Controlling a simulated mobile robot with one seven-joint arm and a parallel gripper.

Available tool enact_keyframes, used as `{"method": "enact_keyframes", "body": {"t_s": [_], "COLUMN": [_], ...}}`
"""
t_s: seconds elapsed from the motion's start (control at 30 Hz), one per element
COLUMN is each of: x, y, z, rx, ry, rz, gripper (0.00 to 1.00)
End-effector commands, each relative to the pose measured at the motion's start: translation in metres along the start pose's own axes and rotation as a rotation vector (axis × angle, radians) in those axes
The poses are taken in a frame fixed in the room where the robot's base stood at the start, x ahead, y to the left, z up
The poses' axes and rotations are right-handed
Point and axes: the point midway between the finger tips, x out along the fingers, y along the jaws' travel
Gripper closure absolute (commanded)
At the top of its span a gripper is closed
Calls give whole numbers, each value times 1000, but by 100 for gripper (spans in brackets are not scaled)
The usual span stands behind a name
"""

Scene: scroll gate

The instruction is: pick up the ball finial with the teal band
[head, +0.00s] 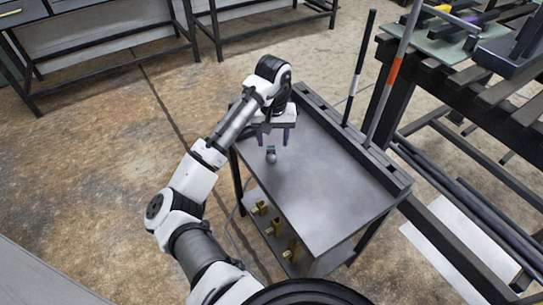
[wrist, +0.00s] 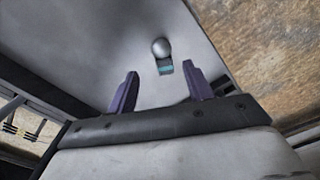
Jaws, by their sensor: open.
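The ball finial with the teal band (head: 271,155) stands on the grey top of the small metal table (head: 325,180), near its far left end. In the wrist view the finial (wrist: 161,47) shows a round grey ball, with the teal band (wrist: 165,68) beside it. My gripper (head: 276,141) is above the table close to the finial. In the wrist view the two purple fingers of my gripper (wrist: 160,88) are wide apart and empty. The finial lies beyond the fingertips, roughly midway between them but a little toward the right finger.
A dark slotted rail (head: 350,135) runs along the table's right edge. Brass-coloured fittings (head: 275,228) are on the lower shelf. The table top around the finial is clear.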

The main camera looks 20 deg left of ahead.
Motion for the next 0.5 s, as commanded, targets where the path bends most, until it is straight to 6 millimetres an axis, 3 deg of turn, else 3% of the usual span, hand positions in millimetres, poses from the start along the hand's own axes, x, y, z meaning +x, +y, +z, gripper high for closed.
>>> {"method": "enact_keyframes", "body": {"t_s": [0.17, 0.5], "x": [11, 55], "y": [-2, -6], "z": [0, -1], "rx": [-1, 0], "ry": [1, 1], "rz": [0, -1], "gripper": [49, 49]}}
